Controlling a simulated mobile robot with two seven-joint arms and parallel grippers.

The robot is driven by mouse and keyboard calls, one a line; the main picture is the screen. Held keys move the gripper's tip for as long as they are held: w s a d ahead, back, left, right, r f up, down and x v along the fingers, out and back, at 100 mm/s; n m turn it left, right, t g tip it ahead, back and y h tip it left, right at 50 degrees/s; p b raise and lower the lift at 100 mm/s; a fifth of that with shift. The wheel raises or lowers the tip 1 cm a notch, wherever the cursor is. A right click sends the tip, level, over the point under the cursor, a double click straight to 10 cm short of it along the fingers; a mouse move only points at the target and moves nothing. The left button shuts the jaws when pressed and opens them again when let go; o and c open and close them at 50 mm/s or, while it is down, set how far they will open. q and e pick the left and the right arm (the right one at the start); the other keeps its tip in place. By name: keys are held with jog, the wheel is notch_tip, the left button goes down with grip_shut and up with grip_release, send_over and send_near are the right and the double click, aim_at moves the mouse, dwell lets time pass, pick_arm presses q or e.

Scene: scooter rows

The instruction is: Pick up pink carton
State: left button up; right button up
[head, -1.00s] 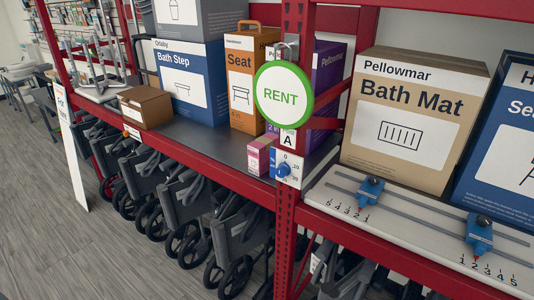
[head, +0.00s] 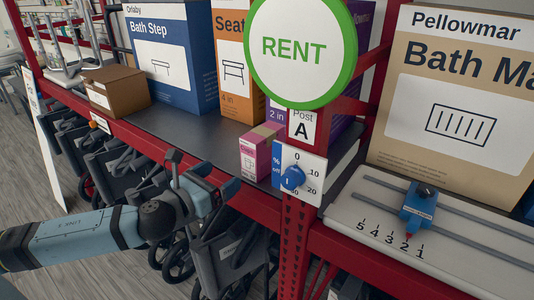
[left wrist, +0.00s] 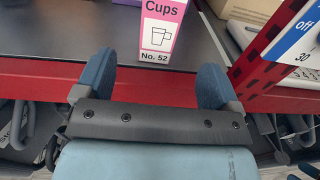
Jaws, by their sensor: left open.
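The pink carton (head: 256,152) stands upright on the dark shelf, close to the front edge and just left of the red post with the dial. In the left wrist view the carton (left wrist: 160,30) shows "Cups" and "No. 52"; its top is cut off by the frame edge. My left gripper (head: 203,172) is open and empty, in front of the red shelf edge, left of and a little below the carton. In the left wrist view its two blue fingers (left wrist: 155,82) are apart, with the carton ahead, between their lines and not touched. My right gripper is not in view.
The red post carries a round RENT sign (head: 301,48) and a dial plate (head: 299,174) right beside the carton. An orange Seat box (head: 238,75) and a blue Bath Step box (head: 172,60) stand behind. A brown box (head: 115,90) is at left. The shelf between (head: 190,128) is bare.

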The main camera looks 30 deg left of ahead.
aim_at(248, 158)
pick_arm(q)
jog(key=w, duration=0.4)
jog(key=w+d+p, duration=0.1)
jog(key=w, duration=0.2)
jog(key=shift+w+r, duration=0.1)
jog(key=shift+w+d, duration=0.15)
jog(key=shift+w, duration=1.3)
jog(key=shift+w+d, duration=0.15)
jog(key=shift+w, duration=1.25)
jog(key=c, duration=1.1)
